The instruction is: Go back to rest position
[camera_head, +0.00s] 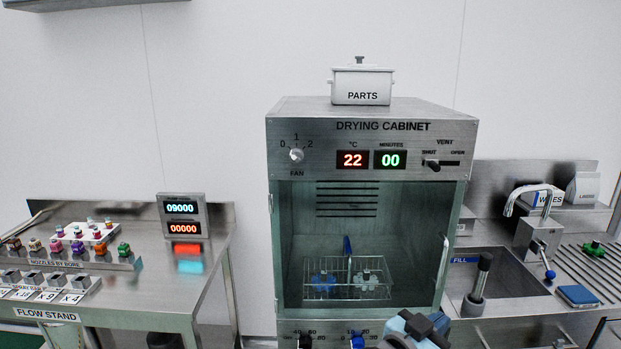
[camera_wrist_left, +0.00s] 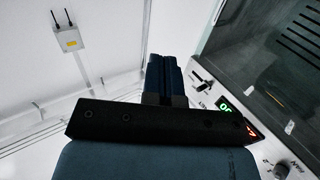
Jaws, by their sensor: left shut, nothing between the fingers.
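My left gripper (camera_head: 418,326) shows at the bottom of the head view, in front of the lower panel of the drying cabinet (camera_head: 372,126). In the left wrist view its blue-grey fingers (camera_wrist_left: 165,77) are together with nothing between them. That view also shows the cabinet tilted at the right, with its lit displays partly behind the gripper. My right gripper is in neither view.
The cabinet is open at the front, with a wire basket (camera_head: 347,279) of blue and grey parts inside. A PARTS pot (camera_head: 361,84) stands on top. The flow stand (camera_head: 48,317) is at left; a sink (camera_head: 505,282) and blue sponge (camera_head: 578,296) are at right.

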